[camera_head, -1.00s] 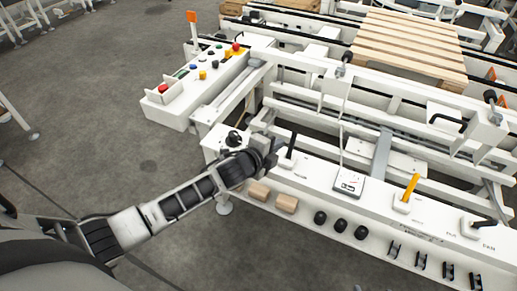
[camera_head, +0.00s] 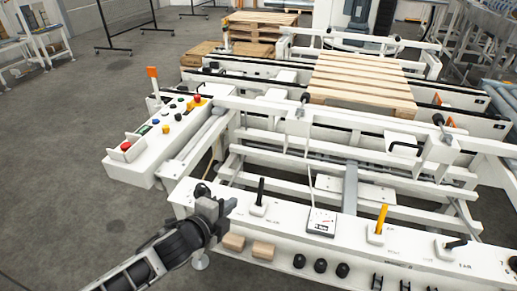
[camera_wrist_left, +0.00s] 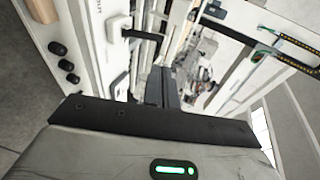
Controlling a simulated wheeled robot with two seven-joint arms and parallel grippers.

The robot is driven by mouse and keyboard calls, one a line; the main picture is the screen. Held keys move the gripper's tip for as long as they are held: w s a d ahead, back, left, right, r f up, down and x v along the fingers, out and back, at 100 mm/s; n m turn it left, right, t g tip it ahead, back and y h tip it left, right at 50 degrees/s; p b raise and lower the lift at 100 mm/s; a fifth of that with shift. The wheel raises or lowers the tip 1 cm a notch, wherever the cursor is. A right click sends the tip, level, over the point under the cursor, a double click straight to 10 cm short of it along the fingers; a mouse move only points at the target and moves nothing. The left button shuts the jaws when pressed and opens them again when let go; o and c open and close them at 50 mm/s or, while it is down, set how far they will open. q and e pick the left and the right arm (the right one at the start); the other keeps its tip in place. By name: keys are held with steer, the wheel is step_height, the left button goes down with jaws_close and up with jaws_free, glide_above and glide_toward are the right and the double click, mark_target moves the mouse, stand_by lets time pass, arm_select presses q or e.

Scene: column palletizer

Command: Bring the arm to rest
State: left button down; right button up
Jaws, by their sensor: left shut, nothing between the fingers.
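My left gripper (camera_head: 222,212) is at the left end of the white front panel in the head view, close to a black lever (camera_head: 260,190). Its fingers are shut with nothing between them. In the left wrist view the dark closed fingers (camera_wrist_left: 163,88) point toward the machine frame. My left arm (camera_head: 140,265) comes in from the lower left. My right gripper does not show.
The panel carries a white meter box (camera_head: 321,221), a yellow lever (camera_head: 381,219) and another black lever (camera_head: 455,244). Wooden blocks (camera_head: 263,250) and black knobs (camera_head: 320,265) sit along its front. A button console (camera_head: 150,150) stands at left. A wooden pallet (camera_head: 362,80) lies behind. Open floor is at left.

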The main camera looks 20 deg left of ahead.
arm_select(q)
steer(key=s+d+f+n+g, duration=0.1)
steer(key=s+f+n, duration=0.2)
steer(key=s+n, duration=0.3)
steer(key=s+d+f+n+g, duration=0.1)
steer(key=s+f+n, duration=0.2)
steer(key=s+n, duration=0.3)
steer(key=s+d+f+n+g+y, duration=0.1)
steer(key=s+d+f+n, duration=0.1)
steer(key=s+n, duration=0.3)
steer(key=shift+s+f+n+g, duration=0.35)
steer(key=shift+s+f, duration=0.25)
steer(key=shift+s, duration=0.55)
